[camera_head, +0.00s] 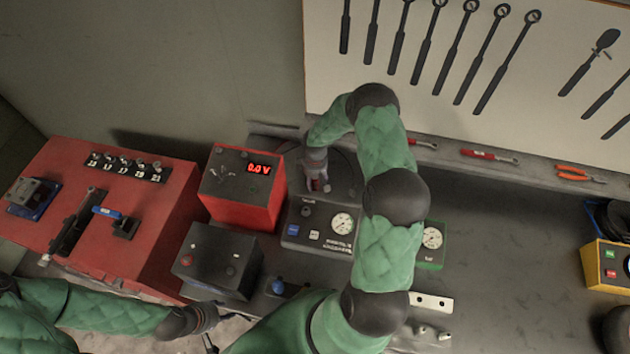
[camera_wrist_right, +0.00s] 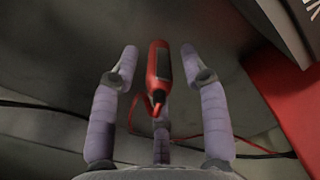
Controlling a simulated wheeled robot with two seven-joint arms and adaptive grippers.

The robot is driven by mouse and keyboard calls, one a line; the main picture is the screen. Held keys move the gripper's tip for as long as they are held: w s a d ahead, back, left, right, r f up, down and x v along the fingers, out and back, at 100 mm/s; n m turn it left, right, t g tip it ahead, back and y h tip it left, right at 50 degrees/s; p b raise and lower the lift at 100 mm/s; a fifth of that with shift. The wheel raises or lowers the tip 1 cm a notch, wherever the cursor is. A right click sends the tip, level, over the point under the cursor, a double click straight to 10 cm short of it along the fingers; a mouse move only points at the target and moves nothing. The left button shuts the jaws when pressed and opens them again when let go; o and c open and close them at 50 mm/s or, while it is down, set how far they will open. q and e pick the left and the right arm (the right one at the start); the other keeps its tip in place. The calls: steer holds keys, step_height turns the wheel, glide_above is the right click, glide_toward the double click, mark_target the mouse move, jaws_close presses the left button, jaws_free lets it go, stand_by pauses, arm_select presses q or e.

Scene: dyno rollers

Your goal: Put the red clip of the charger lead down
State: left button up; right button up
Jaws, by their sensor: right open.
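The red clip (camera_wrist_right: 160,62) lies between the spread fingers of my right gripper (camera_wrist_right: 160,65) in the right wrist view, with visible gaps on both sides. It looks to lie on the grey bench, though contact is hard to judge. Its thin red lead (camera_wrist_right: 205,137) runs off to the right. In the head view my right gripper (camera_head: 317,180) points down at the back of the bench, beside the red box with the 0.0 V display (camera_head: 242,188); the clip is mostly hidden there. My left gripper (camera_head: 207,325) is low at the left front, its fingers partly cut off.
A dial unit (camera_head: 318,228) stands just in front of my right gripper. A black box (camera_head: 218,262) and a large red cabinet (camera_head: 120,215) stand to the left. Tools lie along the back ledge (camera_head: 490,156). The bench right of my right arm is mostly clear (camera_head: 500,250).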

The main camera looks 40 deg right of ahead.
step_height(320, 180, up, 12)
steer(key=b, duration=0.1)
steer(key=shift+f, duration=0.1)
stand_by(0.6)
